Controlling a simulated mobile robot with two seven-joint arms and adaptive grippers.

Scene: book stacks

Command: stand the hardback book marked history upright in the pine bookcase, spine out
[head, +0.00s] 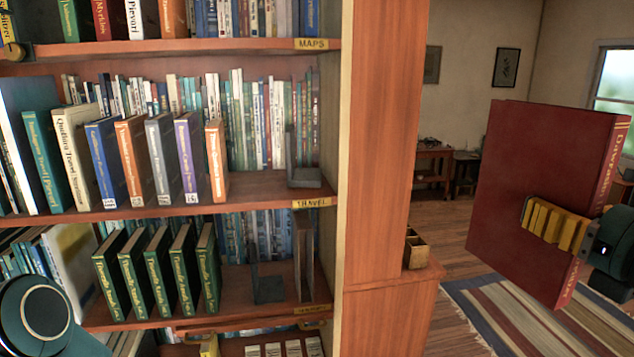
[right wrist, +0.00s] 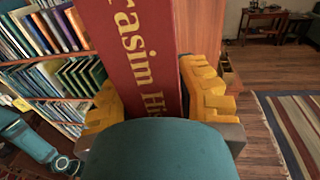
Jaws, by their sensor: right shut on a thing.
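My right gripper (head: 550,225) is shut on a red hardback book (head: 525,150), which it holds upright in the air to the right of the bookcase. In the head view its cover faces me and its gold-lettered spine is at the right edge. In the right wrist view the spine of the book (right wrist: 130,40) reads "rasim Hi", with the rest hidden. Yellow fingers press its two sides. The wooden bookcase (head: 385,130) fills the left and middle, with shelf labels "MAPS" and "TRAVEL"; the lower label is unreadable. My left gripper is not in view; part of my left arm shows at lower left.
The lower shelf holds several green books (head: 160,270), a dark bookend (head: 266,285) and thin brown uprights (head: 304,255), with narrow gaps. The travel shelf has another bookend (head: 303,175). A low cabinet (head: 390,310) with a small box (head: 416,250) adjoins the bookcase. A striped rug (head: 510,315) lies right.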

